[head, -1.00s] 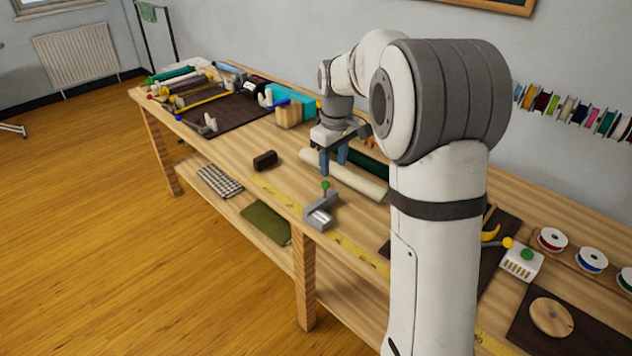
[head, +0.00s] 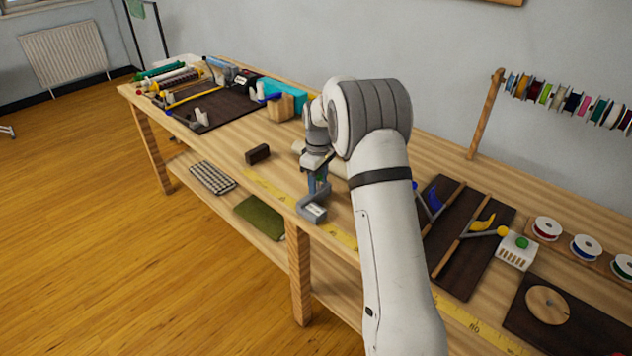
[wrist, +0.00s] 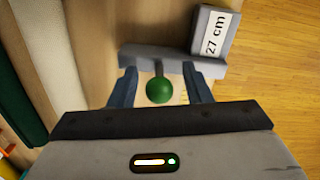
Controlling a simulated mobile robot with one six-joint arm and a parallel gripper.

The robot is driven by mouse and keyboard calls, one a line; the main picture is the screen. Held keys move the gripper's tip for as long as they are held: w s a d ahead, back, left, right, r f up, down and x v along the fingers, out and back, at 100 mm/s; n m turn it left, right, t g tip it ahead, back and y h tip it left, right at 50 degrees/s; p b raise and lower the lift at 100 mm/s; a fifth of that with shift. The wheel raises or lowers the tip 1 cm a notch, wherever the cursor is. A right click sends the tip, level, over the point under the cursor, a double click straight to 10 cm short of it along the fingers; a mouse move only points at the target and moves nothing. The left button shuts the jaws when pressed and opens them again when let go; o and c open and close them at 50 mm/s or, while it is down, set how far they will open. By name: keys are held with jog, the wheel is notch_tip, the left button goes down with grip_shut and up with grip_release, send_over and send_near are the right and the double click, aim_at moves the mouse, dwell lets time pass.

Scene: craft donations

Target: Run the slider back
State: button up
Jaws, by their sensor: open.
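The slider is a grey block (head: 313,208) with a white label, clamped at the front edge of the workbench over the yellow tape. In the wrist view its label (wrist: 216,33) reads "27 cm", and a grey crossbar carries a round green knob (wrist: 159,91). My gripper (head: 319,184) is directly over the slider. In the wrist view my gripper (wrist: 160,90) is open, with one blue finger on each side of the green knob and visible gaps between. My arm partly hides the knob in the head view.
A dark brown block (head: 258,154) lies left of the slider on the workbench. A cream roll (wrist: 45,40) lies behind the slider. The bench's front edge is close to the slider.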

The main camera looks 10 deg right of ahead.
jog(key=shift+f, duration=0.25)
grip_shut()
dwell(0.3)
jog(key=shift+a, duration=0.1)
